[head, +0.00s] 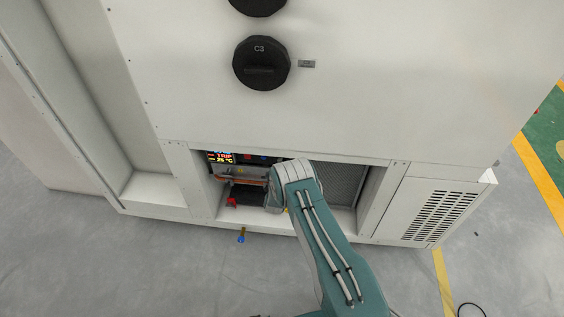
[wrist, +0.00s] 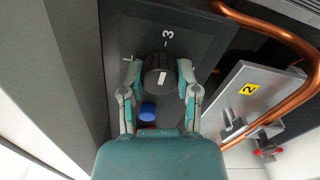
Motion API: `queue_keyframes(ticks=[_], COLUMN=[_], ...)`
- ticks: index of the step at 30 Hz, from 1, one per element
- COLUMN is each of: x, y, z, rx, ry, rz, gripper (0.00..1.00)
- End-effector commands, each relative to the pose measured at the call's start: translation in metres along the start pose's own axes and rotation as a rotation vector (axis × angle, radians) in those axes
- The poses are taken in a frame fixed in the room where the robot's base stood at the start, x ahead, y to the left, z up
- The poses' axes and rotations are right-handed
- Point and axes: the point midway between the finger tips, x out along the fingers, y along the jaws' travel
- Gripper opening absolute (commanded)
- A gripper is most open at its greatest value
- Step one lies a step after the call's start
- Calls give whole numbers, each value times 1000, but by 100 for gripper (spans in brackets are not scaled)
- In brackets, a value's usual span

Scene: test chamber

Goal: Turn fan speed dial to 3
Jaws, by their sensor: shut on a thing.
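The fan speed dial is a black round knob (wrist: 160,76) with a white pointer mark, on a dark grey panel in the wrist view. A white "3" with a short dash (wrist: 167,38) is printed on the panel above the knob in the picture. My gripper (wrist: 158,80) is shut on the knob, one finger on each side. The white mark lies near the knob's middle and is slightly tilted. In the head view my arm (head: 292,172) reaches into the cabinet's low opening and hides the dial and the fingers.
A blue button (wrist: 148,111) sits just below the knob, close to my gripper. A black C3 knob (head: 261,63) is above on the cabinet.

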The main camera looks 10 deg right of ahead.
Motion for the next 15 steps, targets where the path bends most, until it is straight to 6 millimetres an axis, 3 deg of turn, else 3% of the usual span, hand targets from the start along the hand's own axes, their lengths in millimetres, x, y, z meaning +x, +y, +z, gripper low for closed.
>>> queue_keyframes(ticks=[1,10,11,12,15], x=[-5,-5,-5,-5,-4], y=[-8,-8,-8,-8,-7], z=[-3,-3,-3,-3,-2], rx=[-9,-10,-10,-10,-8], ry=[11,11,11,11,8], rz=[-18,-17,-17,-17,-13], gripper=[0,0,55,72,76])
